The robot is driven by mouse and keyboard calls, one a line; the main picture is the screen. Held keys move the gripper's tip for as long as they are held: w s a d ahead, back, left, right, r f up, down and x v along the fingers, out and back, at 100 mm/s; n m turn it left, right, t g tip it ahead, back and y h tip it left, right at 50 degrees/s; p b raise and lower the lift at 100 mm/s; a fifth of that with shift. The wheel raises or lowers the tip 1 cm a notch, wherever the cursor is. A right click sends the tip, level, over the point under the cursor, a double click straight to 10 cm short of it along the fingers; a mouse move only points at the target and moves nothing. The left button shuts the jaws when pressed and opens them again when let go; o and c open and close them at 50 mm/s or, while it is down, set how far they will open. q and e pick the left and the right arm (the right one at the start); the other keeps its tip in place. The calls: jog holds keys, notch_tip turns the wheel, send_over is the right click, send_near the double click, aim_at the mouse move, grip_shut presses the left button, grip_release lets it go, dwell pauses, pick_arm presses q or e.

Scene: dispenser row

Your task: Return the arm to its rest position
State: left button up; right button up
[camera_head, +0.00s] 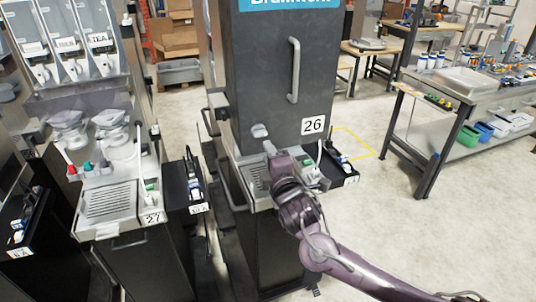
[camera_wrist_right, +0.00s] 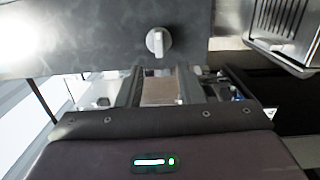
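My right arm comes in from the lower right in the head view. Its purple gripper (camera_head: 270,150) is in front of the dark dispenser numbered 26 (camera_head: 285,80), just below its grey knob (camera_head: 260,130). In the right wrist view the knob (camera_wrist_right: 157,42) is beyond the fingertips, with a gap between. The two fingers (camera_wrist_right: 160,75) stand apart. A brownish patch shows between them, and I cannot tell what it is. No held object is clear. My left gripper is not in view.
Dispenser 27 (camera_head: 115,90) stands to the left with a drip tray (camera_head: 108,200). A black side bin (camera_head: 340,168) is right of dispenser 26. A workbench (camera_head: 470,90) with bottles and bins is at the right. Open floor (camera_head: 430,230) lies between.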

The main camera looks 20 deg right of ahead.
jog(key=d+f+m+g+h, duration=0.1)
jog(key=d+f+m+g, duration=0.15)
jog(key=f, duration=0.95)
jog(key=d+f+m+g, duration=0.2)
jog(key=d+f, duration=0.2)
jog(key=f, duration=0.9)
jog(key=s+d+f+m+g+b, duration=0.15)
jog(key=s+f, duration=0.25)
jog(key=f, duration=0.4)
jog(key=s+d+f+m+g, duration=0.1)
jog(key=s+f+g, duration=0.1)
jog(key=s+f, duration=0.5)
jog(key=s+a+f+m+g, duration=0.2)
jog(key=s+f+m+g, duration=0.45)
jog(key=s+f, duration=1.95)
jog(key=s+a+f+m+g, duration=0.1)
jog(key=s, duration=0.6)
jog(key=s+a+f+m+g+y, duration=0.1)
jog(key=s+a, duration=0.1)
jog(key=s, duration=0.5)
jog(key=shift+s+a+g+b, duration=0.25)
jog(key=shift+g+b, duration=0.05)
jog(key=shift+g, duration=0.05)
jog(key=shift+f, duration=0.1)
